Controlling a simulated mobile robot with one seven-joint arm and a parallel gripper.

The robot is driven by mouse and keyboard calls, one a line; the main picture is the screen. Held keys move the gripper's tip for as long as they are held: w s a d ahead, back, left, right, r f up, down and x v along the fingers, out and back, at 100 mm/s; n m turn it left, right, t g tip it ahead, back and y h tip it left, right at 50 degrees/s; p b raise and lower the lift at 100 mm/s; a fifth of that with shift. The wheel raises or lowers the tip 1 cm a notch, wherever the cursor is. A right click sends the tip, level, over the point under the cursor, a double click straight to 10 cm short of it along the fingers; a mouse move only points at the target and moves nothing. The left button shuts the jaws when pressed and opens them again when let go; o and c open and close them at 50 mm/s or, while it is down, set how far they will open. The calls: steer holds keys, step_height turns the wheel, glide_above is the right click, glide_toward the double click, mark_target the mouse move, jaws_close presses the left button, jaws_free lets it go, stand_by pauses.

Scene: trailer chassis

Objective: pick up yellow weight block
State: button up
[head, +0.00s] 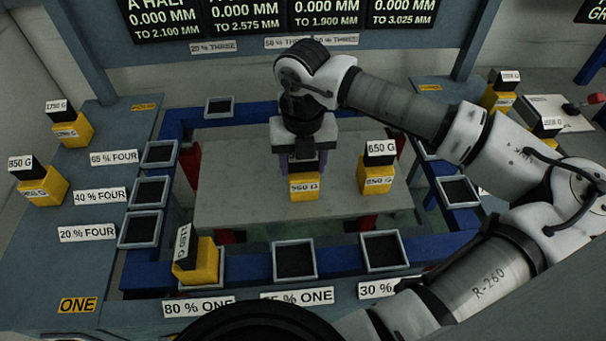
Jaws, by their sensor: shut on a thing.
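A yellow weight block (304,188), with a white label that seems to read 560 G, is at the middle of the grey plate (235,180). My gripper (303,168) points down over it, shut on its upper part, with the purple fingers at its sides. The upper part of this block is partly hidden by the gripper. I cannot tell whether its base touches the plate. Another yellow weight block (375,180), with a black top marked 650 G, stands upright on the plate to the right, apart from my gripper.
A yellow block marked 1150 G (200,268) sits tilted at the front left of the blue frame (150,281). More yellow blocks stand on the left side (74,130) and right side. Empty square trays (294,260) line the frame. Readout panels stand behind. My arm spans the right.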

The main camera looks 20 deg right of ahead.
steer(key=c, duration=0.4)
step_height(320, 180, up, 20)
steer(key=p, duration=0.9)
